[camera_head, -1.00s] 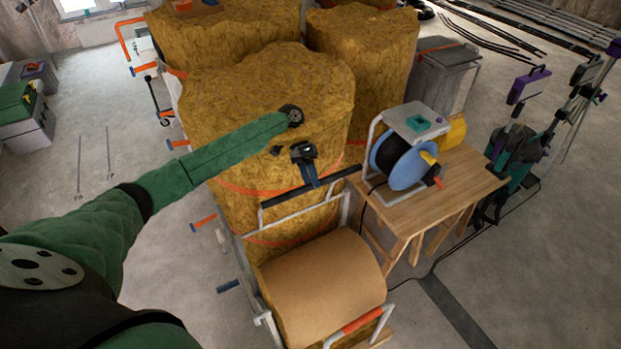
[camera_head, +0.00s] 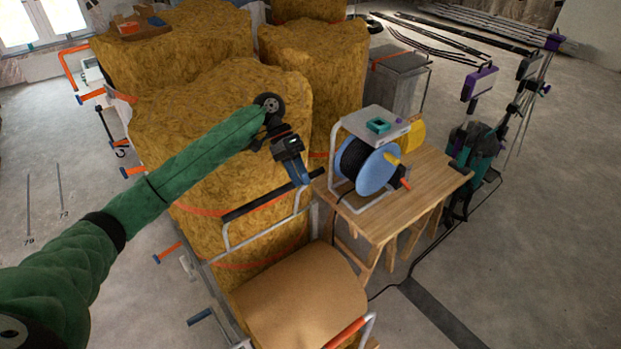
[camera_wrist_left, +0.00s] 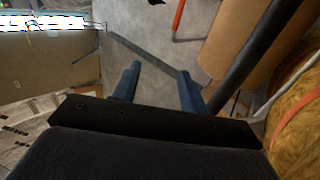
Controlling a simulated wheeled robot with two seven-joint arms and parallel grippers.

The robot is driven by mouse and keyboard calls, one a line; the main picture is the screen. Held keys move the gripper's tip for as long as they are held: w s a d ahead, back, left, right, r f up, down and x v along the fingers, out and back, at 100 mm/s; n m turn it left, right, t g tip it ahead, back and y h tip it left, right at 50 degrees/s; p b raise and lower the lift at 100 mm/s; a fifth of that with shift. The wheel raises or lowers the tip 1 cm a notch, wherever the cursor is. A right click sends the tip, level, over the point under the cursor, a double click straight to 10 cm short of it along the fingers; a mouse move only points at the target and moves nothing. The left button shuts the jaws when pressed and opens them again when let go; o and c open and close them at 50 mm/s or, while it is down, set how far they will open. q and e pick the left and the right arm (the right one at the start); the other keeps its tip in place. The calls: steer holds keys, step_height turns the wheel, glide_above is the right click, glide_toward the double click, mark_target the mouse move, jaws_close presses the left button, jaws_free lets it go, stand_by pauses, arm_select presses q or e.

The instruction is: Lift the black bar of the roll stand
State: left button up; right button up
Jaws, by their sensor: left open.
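The black bar (camera_head: 255,203) of the roll stand spans a silver tube frame (camera_head: 228,235), above a brown roll (camera_head: 300,295). My left gripper (camera_head: 300,177) is by the right part of the bar, its blue fingers pointing down, and it partly hides the bar. In the left wrist view the gripper (camera_wrist_left: 157,85) is open, with nothing between its fingers. The bar (camera_wrist_left: 255,55) runs diagonally to the right of the right finger, not between the fingers. I cannot tell whether finger and bar touch. My right gripper is not in view.
Large yellow wrapped bales (camera_head: 215,110) stand behind the bar. A wooden table (camera_head: 420,185) with a blue cable reel (camera_head: 378,170) is close on the right. A red-orange handle (camera_head: 345,333) is at the roll's front. Grey floor is clear at left.

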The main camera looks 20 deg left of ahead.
arm_select(q)
steer(key=shift+s+d+r+b, duration=0.2)
steer(key=shift+d+r, duration=0.35)
steer(key=shift+d, duration=0.35)
steer(key=shift+s+d+r+b, duration=0.1)
steer(key=shift+d+r+b, duration=0.1)
steer(key=shift+d+r, duration=0.5)
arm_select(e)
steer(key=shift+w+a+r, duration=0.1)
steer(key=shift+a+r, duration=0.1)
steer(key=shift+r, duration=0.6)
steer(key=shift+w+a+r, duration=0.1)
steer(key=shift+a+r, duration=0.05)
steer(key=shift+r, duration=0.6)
arm_select(q)
steer(key=shift+d+f, duration=0.15)
